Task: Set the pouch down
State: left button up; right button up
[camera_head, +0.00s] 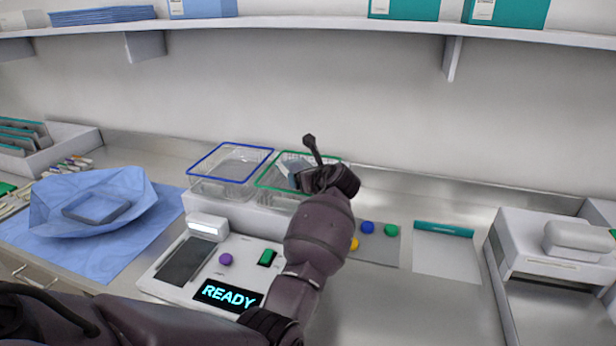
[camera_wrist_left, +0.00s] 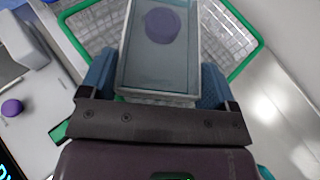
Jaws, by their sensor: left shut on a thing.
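My left gripper (camera_wrist_left: 155,88) is shut on the pouch (camera_wrist_left: 150,68), a grey, clear-faced flat packet with a purple round mark. The blue fingertips press its two sides. In the head view the left gripper (camera_head: 302,178) is over the green-rimmed wire basket (camera_head: 262,181), and a pale part of the pouch (camera_head: 290,165) shows beside it. The green rim (camera_wrist_left: 242,62) and mesh surround the pouch in the wrist view. I cannot tell whether the pouch touches the basket floor. My right gripper is not in view.
A blue-rimmed basket (camera_head: 215,172) stands left of the green one. In front is a white device (camera_head: 200,270) reading READY, with a purple knob (camera_head: 225,259). A blue wrap (camera_head: 92,205) lies at left. A shelf (camera_head: 300,22) runs above.

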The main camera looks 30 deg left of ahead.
pick_arm(q)
jog(key=shift+f, duration=0.15)
jog(key=o, duration=0.8)
jog(key=v, duration=1.2)
jog(key=shift+d, duration=0.1)
